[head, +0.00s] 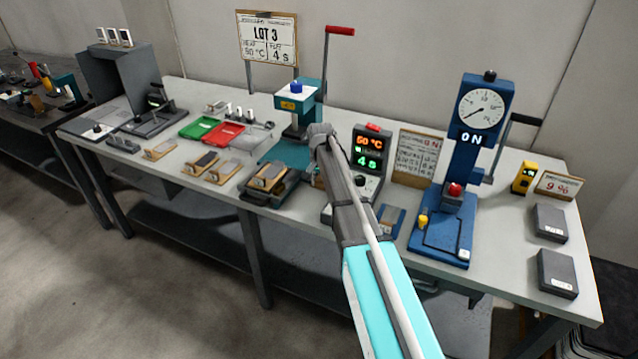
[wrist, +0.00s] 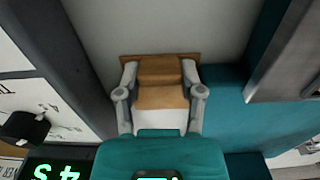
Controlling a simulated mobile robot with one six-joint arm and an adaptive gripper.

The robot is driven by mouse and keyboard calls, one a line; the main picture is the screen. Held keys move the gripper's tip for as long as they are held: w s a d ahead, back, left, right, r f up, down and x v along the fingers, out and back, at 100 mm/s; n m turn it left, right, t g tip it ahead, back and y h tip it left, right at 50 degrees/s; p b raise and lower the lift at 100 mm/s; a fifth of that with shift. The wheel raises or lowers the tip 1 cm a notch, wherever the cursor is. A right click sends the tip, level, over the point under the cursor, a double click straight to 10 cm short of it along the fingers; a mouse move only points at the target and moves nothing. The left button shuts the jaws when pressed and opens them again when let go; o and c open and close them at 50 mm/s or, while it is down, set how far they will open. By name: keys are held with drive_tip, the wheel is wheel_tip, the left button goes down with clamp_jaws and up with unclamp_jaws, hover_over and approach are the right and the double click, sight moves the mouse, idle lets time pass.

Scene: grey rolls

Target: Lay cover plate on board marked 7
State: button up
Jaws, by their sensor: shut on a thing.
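My gripper (wrist: 160,95) is shut on a tan-brown piece (wrist: 160,72), with a finger at each side; a pale strip shows below it. I cannot tell whether this piece is the cover plate or a board. In the head view my gripper (head: 320,135) is beside the teal press (head: 298,113), and my arm hides what it holds. Tan boards (head: 160,149) lie along the table's front, several with a dark or grey piece on top. One board (head: 268,174) lies on a dark tray left of my gripper. No mark 7 is legible.
A green tray (head: 198,127) and a red tray (head: 224,134) lie behind the boards. A readout box (head: 368,150) shows 50 °C and 4 s. A blue press (head: 455,190) with a dial stands on the right. Bare tabletop shows around the boards.

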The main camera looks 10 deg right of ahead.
drive_tip(key=shift+r+p, duration=4.85)
drive_tip(key=shift+r, duration=0.1)
drive_tip(key=shift+s, duration=0.1)
